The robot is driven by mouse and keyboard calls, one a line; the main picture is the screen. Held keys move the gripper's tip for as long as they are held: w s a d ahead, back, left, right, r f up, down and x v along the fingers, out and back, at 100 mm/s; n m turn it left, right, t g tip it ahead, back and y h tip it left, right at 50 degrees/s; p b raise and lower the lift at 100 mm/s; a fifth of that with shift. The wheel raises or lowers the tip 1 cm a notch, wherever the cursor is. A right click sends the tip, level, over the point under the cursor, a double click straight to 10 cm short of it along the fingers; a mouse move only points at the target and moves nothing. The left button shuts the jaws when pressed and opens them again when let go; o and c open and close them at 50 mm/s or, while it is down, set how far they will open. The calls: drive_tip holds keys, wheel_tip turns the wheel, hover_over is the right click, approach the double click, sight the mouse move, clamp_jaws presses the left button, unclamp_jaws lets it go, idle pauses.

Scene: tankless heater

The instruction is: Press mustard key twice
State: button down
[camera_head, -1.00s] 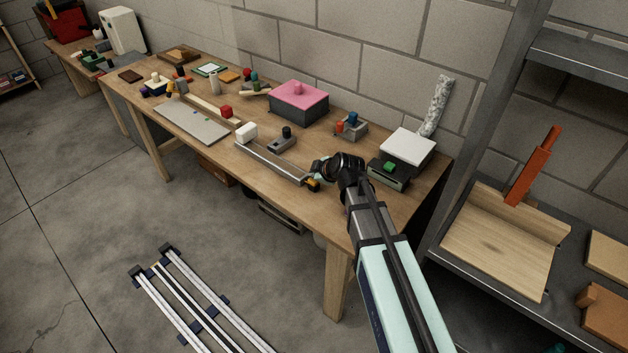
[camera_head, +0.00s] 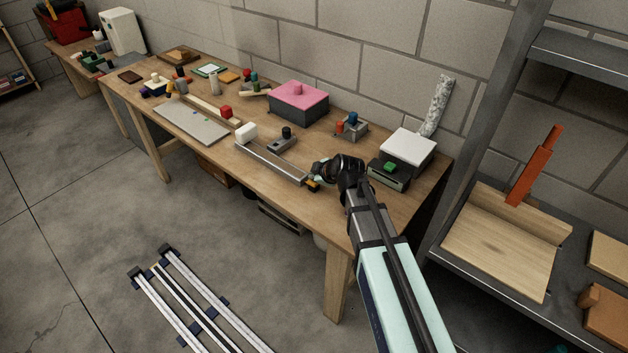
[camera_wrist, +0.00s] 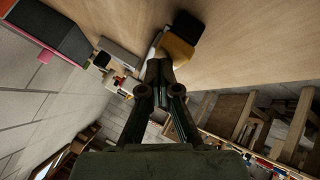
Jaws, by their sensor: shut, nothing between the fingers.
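The mustard key (camera_wrist: 180,50) shows in the wrist view just beyond my fingertips, on the side of a pale-and-dark block at the bench surface. My gripper (camera_wrist: 158,68) is shut and empty, with its tips overlapping the key's lower left edge in the picture. I cannot tell whether they touch it. In the head view my gripper (camera_head: 321,170) is low over the front part of the bench, and a small mustard patch (camera_head: 312,188) shows just below it. My gripper and wrist hide part of that spot.
The wooden bench (camera_head: 365,208) also holds a metal rail (camera_head: 270,163) left of my gripper, a pink-topped box (camera_head: 298,98) behind it, and a white-topped device with a green button (camera_head: 390,167) at right. A grey shelf rack (camera_head: 480,130) stands at the far right.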

drive_tip(key=shift+f, duration=0.3)
drive_tip(key=shift+r, duration=0.2)
idle(0.4)
drive_tip(key=shift+r, duration=0.85)
drive_tip(key=shift+r+p, duration=0.85)
drive_tip(key=shift+r, duration=1.65)
wheel_tip(320, 180, up, 4)
drive_tip(key=p, duration=0.3)
